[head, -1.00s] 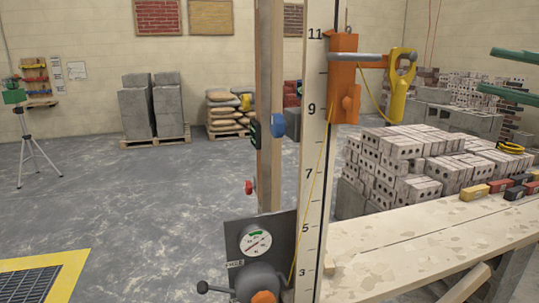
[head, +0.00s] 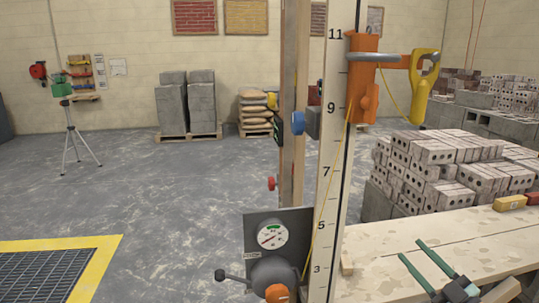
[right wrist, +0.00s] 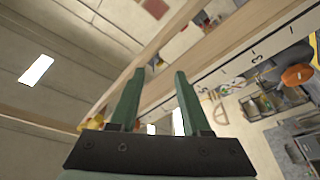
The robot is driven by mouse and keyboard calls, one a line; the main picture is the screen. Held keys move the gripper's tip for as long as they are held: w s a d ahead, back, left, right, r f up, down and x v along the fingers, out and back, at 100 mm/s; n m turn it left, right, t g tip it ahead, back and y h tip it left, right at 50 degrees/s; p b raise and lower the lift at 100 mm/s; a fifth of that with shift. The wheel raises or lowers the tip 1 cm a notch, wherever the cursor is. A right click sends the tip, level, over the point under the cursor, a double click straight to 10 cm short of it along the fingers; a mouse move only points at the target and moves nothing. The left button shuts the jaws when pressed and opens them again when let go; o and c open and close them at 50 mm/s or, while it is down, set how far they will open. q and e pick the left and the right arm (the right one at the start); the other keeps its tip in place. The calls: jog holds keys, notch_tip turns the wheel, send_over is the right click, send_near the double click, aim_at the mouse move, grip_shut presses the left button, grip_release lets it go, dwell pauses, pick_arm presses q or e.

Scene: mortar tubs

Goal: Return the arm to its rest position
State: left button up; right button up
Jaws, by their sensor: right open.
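My right gripper (head: 412,250) is low at the right of the head view, its two green fingers spread apart with nothing between them. It appears in front of the pale workbench top (head: 400,235); I cannot tell its exact height above it. The right wrist view shows the same open green fingers (right wrist: 158,72) with an empty gap, the ceiling and tilted beams behind them. My left gripper is in no view.
A numbered upright board (head: 326,170) carries an orange holder (head: 362,95) with a yellow handle (head: 424,80). A dial gauge (head: 271,235) with an orange-tipped knob stands at its foot. Stacked bricks (head: 435,150) are behind the bench. Open floor lies left, beside a yellow-edged grate (head: 45,275).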

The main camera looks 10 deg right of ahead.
jog(key=s+a+f+m+g+h, duration=0.1)
jog(key=s+a+f+m+g, duration=0.25)
jog(key=f, duration=0.55)
jog(key=s+a+f+m+g+h, duration=0.1)
jog(key=s+a+f+g, duration=0.1)
jog(key=s+a+f, duration=0.45)
jog(key=s+a+f+m+g+h, duration=0.1)
jog(key=s+a+f+m+g, duration=0.15)
jog(key=a+f, duration=0.55)
jog(key=s+a+f+g+y, duration=0.1)
jog(key=s+a+f+g, duration=0.2)
jog(key=s+a+f, duration=0.4)
pick_arm(q)
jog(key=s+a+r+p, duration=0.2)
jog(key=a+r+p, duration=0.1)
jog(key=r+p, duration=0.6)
jog(key=p, duration=0.3)
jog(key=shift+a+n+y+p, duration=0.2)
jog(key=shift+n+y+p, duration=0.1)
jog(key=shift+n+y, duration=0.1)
pick_arm(e)
jog(key=s+d+r+m, duration=0.1)
jog(key=s+d+r, duration=0.2)
jog(key=r, duration=0.6)
jog(key=shift+d+r+h, duration=0.15)
jog(key=shift+r+h, duration=0.15)
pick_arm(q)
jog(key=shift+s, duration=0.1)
